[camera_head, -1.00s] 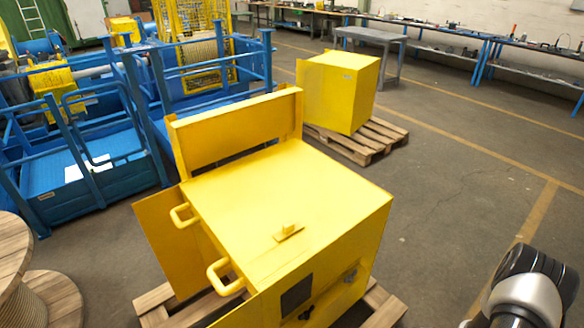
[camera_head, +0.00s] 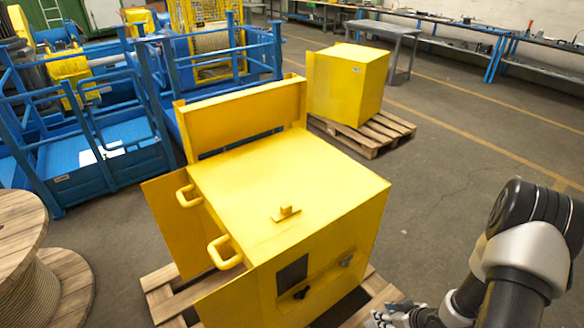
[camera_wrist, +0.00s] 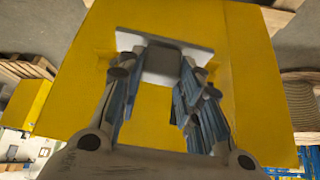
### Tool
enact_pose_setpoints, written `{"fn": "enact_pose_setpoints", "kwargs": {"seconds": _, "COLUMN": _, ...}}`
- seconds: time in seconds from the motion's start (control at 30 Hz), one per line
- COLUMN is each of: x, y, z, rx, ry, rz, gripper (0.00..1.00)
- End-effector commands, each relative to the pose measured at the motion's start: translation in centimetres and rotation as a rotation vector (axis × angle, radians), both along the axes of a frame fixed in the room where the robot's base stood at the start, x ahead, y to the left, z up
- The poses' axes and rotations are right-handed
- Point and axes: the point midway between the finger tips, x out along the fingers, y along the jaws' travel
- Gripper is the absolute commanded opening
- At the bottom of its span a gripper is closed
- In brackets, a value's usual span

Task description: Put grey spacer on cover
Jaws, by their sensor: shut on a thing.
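The grey spacer, a pale flat plate (camera_wrist: 130,40) with a darker grey block on it, shows in the wrist view. My gripper (camera_wrist: 165,62) is shut on that block, one finger on each side. A yellow surface fills most of the wrist view behind the spacer. In the head view the cover appears to be the big yellow box (camera_head: 330,185), with a flat top and two handles at its left. A small yellow piece with a knob (camera_head: 286,213) sits on its top. My gripper (camera_head: 388,318) is low at the bottom edge, right of the box's front; the spacer is not clear there.
The box stands on a wooden pallet (camera_head: 160,290), with a raised yellow panel (camera_head: 245,115) at its back. A wooden cable reel (camera_head: 70,275) is at the left. Blue railed frames (camera_head: 110,160) stand behind. The floor (camera_head: 450,140) to the right is clear.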

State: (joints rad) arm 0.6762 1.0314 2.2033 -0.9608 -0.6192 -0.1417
Motion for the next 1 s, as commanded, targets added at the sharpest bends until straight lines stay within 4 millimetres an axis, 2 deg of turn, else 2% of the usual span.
{"fn": "enact_pose_setpoints", "kwargs": {"seconds": 0.03, "x": 0.7, "y": 1.3, "z": 2.2, "rx": -0.004, "ry": -0.006, "rz": -0.016, "gripper": 0.06}}
{"fn": "enact_pose_setpoints", "kwargs": {"seconds": 0.3, "x": 3.2, "y": 7.1, "z": 12.0, "rx": -0.003, "ry": -0.011, "rz": -0.166, "gripper": 0.06}}
{"fn": "enact_pose_setpoints", "kwargs": {"seconds": 0.5, "x": 4.9, "y": 11.0, "z": 18.5, "rx": 0.001, "ry": -0.012, "rz": -0.27, "gripper": 0.06}}
{"fn": "enact_pose_setpoints", "kwargs": {"seconds": 0.7, "x": 6.2, "y": 14.3, "z": 24.0, "rx": 0.004, "ry": -0.01, "rz": -0.357, "gripper": 0.06}}
{"fn": "enact_pose_setpoints", "kwargs": {"seconds": 0.83, "x": 6.8, "y": 15.8, "z": 26.6, "rx": 0.007, "ry": -0.003, "rz": -0.403, "gripper": 0.06}}
{"fn": "enact_pose_setpoints", "kwargs": {"seconds": 1.0, "x": 6.6, "y": 15.4, "z": 26.1, "rx": 0.004, "ry": 0.002, "rz": -0.405, "gripper": 0.06}}
